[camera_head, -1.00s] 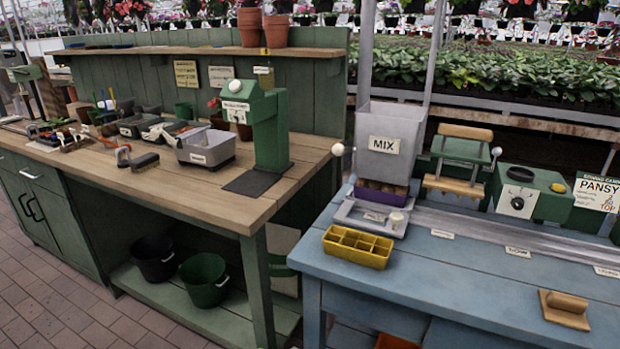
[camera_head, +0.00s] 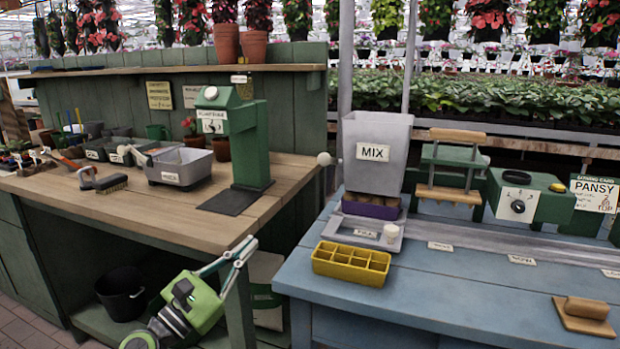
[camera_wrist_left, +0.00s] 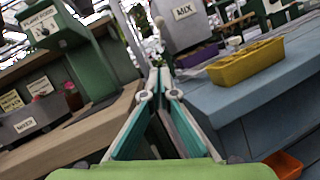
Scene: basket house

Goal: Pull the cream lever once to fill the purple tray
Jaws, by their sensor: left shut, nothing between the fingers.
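The grey hopper marked MIX (camera_head: 377,150) stands on the blue bench, with a cream ball-ended lever (camera_head: 325,159) at its left side. The ball also shows in the left wrist view (camera_wrist_left: 159,21). The purple tray (camera_head: 371,210) sits beneath the hopper, with brown cells partly visible above its rim. My left gripper (camera_head: 247,245) is shut and empty, beside the front corner of the wooden bench, lower and left of the lever and apart from it. In the left wrist view its fingertips (camera_wrist_left: 160,72) meet below the ball. My right gripper is not seen.
A yellow celled tray (camera_head: 351,264) lies at the blue bench's front left edge, near a grey plate with a cream knob (camera_head: 391,232). A green dispenser (camera_head: 250,145) stands on the wooden bench (camera_head: 120,212). A gap separates the benches. A wooden-handled block (camera_head: 585,310) lies right.

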